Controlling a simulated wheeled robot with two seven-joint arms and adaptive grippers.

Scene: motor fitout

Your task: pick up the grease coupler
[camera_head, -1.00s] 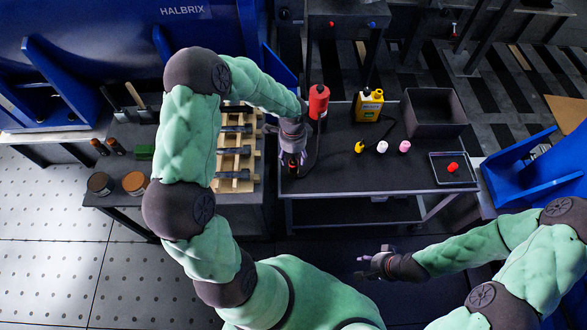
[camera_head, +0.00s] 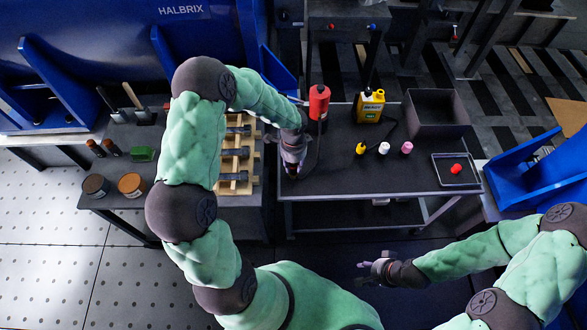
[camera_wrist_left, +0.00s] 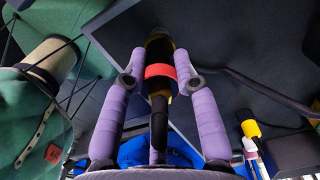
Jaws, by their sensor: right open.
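The grease coupler (camera_wrist_left: 160,72), dark with a red band and brass-coloured edges, shows between the purple fingers in the left wrist view. My left gripper (camera_wrist_left: 162,66) has its fingertips against both sides of the red band and looks shut on it. In the head view my left gripper (camera_head: 292,168) is pointed down at the left end of the dark table (camera_head: 340,184) and hides most of the coupler. Whether the coupler touches the table cannot be told. My right gripper (camera_head: 366,268) is open and empty, in front of the table.
A red canister (camera_head: 319,101) stands close behind my left gripper. A yellow can (camera_head: 369,106), a dark open bin (camera_head: 436,112), small yellow, white and pink bottles (camera_head: 406,148) and a tray (camera_head: 463,181) with a red item share the table. A wooden rack (camera_head: 236,177) is close on the left.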

